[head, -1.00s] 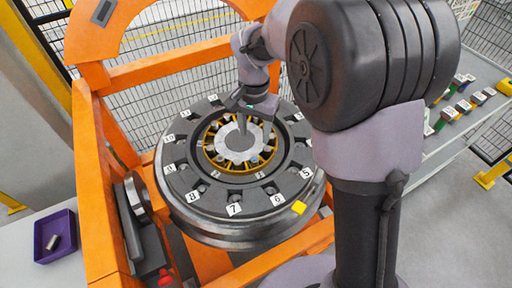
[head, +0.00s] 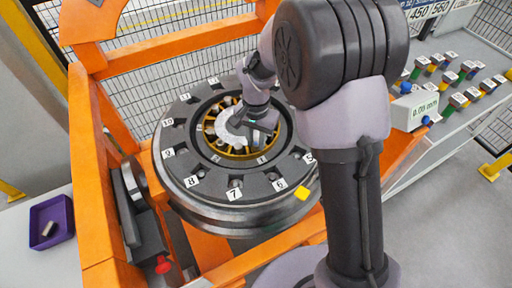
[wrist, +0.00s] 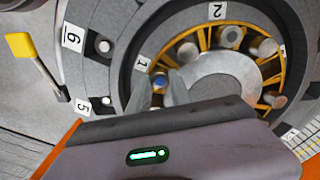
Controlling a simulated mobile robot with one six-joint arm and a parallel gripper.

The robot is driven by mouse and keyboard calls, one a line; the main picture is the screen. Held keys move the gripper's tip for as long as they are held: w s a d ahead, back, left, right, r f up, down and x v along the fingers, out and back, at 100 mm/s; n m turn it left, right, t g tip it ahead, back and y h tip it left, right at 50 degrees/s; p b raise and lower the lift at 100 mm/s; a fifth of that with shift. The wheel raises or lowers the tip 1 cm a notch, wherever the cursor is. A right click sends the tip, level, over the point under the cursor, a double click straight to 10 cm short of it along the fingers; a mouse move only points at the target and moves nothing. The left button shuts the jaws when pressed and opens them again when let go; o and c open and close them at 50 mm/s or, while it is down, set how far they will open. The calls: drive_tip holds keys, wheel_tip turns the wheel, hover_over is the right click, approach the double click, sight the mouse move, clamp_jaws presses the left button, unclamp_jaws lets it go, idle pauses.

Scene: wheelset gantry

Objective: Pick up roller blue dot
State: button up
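A roller with a blue dot (wrist: 158,84) sits in the yellow cage (wrist: 267,62) by the label 1 in the wrist view. My gripper (wrist: 156,88) has its two fingers spread, one on each side of that roller. I cannot tell whether they touch it. In the head view my gripper (head: 256,140) is down over the near right part of the cage (head: 212,146), which lies inside the large dark wheel ring (head: 208,181). The blue-dot roller cannot be made out there, behind the gripper. Other rollers, pale or brownish, sit around the cage.
An orange gantry frame (head: 92,180) surrounds the wheel. A purple tray (head: 66,238) holding a small grey cylinder is at the lower left. A grey bench (head: 450,125) with several coloured, labelled blocks is at the right. A yellow tab (head: 302,194) stands at the ring's near rim.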

clamp_jaws()
drive_tip(key=shift+r, duration=0.15)
